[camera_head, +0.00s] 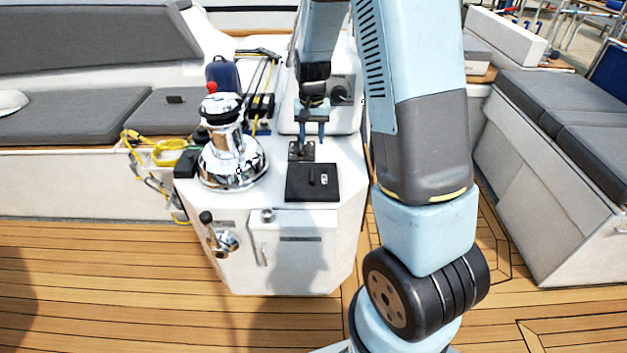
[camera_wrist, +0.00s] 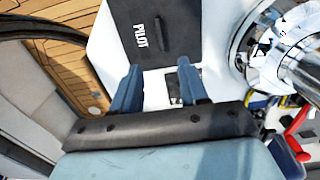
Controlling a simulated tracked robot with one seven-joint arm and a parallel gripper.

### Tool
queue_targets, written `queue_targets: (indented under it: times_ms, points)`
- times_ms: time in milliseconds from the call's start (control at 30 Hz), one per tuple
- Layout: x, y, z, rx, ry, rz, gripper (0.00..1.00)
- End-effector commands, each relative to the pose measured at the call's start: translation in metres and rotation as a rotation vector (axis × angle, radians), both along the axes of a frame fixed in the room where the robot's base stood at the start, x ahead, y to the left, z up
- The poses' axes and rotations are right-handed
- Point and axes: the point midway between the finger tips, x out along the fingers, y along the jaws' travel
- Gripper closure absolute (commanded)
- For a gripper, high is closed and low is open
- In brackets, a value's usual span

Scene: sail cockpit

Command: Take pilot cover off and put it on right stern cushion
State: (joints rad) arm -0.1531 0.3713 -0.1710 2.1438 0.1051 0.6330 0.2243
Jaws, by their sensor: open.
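The pilot cover (camera_head: 312,184) is a flat black square with a raised bar handle, lying on top of the white console (camera_head: 345,200). In the wrist view the cover (camera_wrist: 150,28) bears the word PILOT, and its far part is cut off by the top edge. My gripper (camera_head: 311,138) is open and empty above the console, a little behind the cover in the head view. In the wrist view my gripper's fingertips (camera_wrist: 158,68) are apart and point towards the cover. Grey cushions (camera_head: 560,105) lie on the right bench; I cannot tell which is the right stern cushion.
A small lever plate (camera_head: 300,151) sits just behind the cover. Yellow rope (camera_head: 165,148) hangs by the left bench. The teak floor (camera_head: 130,265) in front is clear.

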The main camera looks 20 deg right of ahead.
Motion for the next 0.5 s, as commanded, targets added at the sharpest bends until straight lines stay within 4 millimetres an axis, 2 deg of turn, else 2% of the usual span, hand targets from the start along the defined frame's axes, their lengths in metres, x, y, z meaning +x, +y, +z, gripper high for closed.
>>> queue_targets:
  times_ms: [300, 500]
  points:
    - [-0.001, 0.0, -0.05, 0.0, 0.005, 0.001, 0.56]
    - [-0.001, 0.0, -0.076, -0.001, 0.003, 0.001, 0.56]
